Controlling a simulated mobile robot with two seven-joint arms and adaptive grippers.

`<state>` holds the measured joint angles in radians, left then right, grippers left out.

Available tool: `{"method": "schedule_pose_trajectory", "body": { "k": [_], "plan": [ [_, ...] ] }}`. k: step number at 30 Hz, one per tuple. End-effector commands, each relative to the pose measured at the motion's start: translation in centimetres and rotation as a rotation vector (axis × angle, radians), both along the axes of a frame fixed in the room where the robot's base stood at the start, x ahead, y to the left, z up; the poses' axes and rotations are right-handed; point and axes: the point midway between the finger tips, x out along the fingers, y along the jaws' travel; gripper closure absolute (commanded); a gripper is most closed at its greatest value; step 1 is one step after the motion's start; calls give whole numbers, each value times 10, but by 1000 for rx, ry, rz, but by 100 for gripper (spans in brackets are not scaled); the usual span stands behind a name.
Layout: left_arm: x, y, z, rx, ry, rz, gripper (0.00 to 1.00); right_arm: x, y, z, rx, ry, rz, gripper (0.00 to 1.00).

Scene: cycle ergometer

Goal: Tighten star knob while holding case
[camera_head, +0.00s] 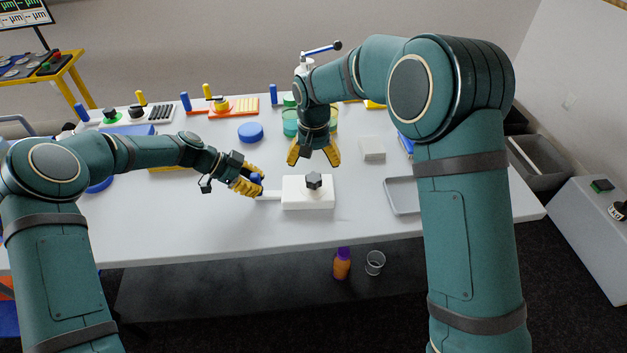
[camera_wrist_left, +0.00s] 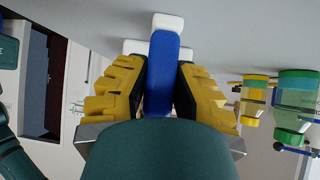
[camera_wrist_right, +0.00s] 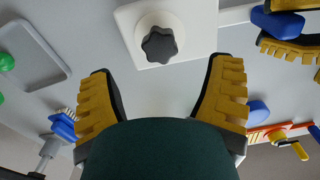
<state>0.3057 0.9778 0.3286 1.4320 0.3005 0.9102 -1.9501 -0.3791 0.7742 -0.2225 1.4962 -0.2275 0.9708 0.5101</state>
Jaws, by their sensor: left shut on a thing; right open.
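The white case (camera_head: 300,198) lies on the table with a dark star knob (camera_head: 313,180) on its top. My left gripper (camera_head: 250,182) is shut on the case's blue handle (camera_head: 257,178), at the left end of the white bar; the blue handle (camera_wrist_left: 162,75) stands between both fingers in the left wrist view. My right gripper (camera_head: 313,158) is open and empty, behind the case and apart from the knob. In the right wrist view, the star knob (camera_wrist_right: 159,44) sits on a round white boss, beyond the gap between the open fingers (camera_wrist_right: 163,100).
A grey tray (camera_head: 402,196) lies to the right of the case. A blue disc (camera_head: 250,132) and green jars (camera_head: 290,122) stand at the back. The table front is clear.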

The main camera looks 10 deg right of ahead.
Motion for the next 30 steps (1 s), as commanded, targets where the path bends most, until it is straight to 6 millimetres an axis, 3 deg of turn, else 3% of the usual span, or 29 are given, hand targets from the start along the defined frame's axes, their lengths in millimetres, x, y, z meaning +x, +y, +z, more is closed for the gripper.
{"method": "schedule_pose_trajectory", "body": {
  "k": [21, 30],
  "plan": [
    [-1, 1, -3, 3, 2, 1, 100, 0, 0, -23, 0, 1, 932, 20],
    [-1, 1, -3, 3, 2, 1, 100, 0, 0, -57, -1, 3, 949, 20]
  ]
}}
